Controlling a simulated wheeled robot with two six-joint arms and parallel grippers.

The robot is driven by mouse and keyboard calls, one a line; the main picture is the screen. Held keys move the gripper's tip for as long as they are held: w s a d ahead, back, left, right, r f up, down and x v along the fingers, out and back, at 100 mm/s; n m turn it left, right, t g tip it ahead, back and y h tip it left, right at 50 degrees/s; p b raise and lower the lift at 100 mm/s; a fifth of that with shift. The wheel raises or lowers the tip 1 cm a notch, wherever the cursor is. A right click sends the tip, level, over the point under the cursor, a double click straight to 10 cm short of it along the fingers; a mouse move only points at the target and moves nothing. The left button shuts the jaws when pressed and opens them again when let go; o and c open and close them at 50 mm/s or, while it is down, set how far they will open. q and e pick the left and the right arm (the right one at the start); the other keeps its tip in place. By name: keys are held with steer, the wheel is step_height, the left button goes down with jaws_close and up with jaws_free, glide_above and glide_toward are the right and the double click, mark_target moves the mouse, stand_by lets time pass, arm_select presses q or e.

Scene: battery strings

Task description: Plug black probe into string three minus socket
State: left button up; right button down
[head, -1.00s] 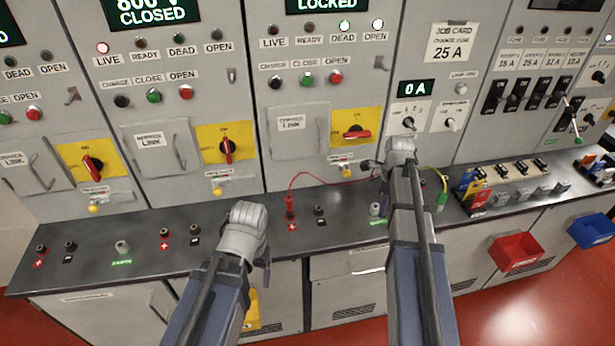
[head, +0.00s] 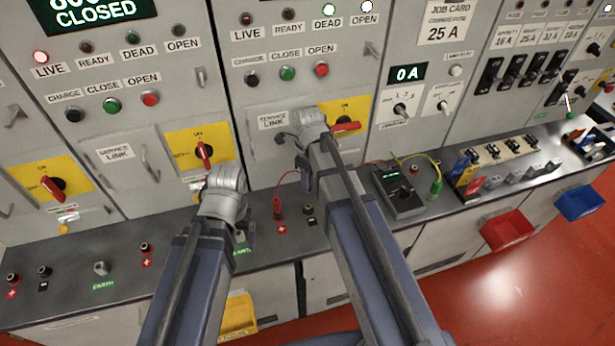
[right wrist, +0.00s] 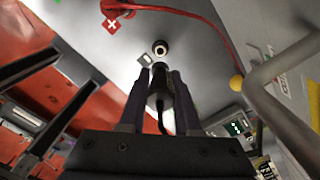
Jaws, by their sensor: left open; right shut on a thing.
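My right gripper (head: 304,182) hangs over the counter in front of the third cabinet. In the right wrist view my gripper (right wrist: 160,100) is shut on the black probe (right wrist: 158,84), whose cord hangs back between the fingers. A round black socket (right wrist: 160,48), the string three minus socket (head: 310,209), lies just beyond the probe, seemingly apart from it. The red probe (head: 277,209) stands in the plus socket beside it, and it also shows in the right wrist view (right wrist: 116,8). My left gripper (head: 248,236) is open over the counter to the left, its fingers mostly hidden.
A dark meter (head: 400,192) stands on the counter to the right, with the red lead running to it. A green plug (head: 436,187) with a yellow-green lead is beside it. The cabinet's grey handle (right wrist: 285,85) rises close to my right gripper.

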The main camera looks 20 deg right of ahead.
arm_select(q)
steer(key=shift+f, duration=0.1)
arm_select(e)
steer(key=shift+f, duration=0.1)
arm_select(q)
step_height(320, 180, down, 6)
steer(key=b, duration=0.6)
arm_select(e)
step_height(320, 180, down, 6)
steer(key=shift+r, duration=0.15)
arm_select(q)
steer(key=shift+f+b, duration=1.55)
steer(key=shift+b, duration=0.1)
arm_select(e)
steer(key=shift+f, duration=1.75)
steer(key=c, duration=0.5)
jaws_free()
arm_select(q)
steer(key=shift+r, duration=0.15)
arm_select(e)
steer(key=shift+r, duration=0.2)
step_height(320, 180, up, 8)
steer(key=p, duration=0.8)
steer(key=shift+f, duration=0.2)
arm_select(q)
step_height(320, 180, up, 8)
steer(key=shift+f, duration=0.25)
arm_select(e)
steer(key=shift+f, duration=0.1)
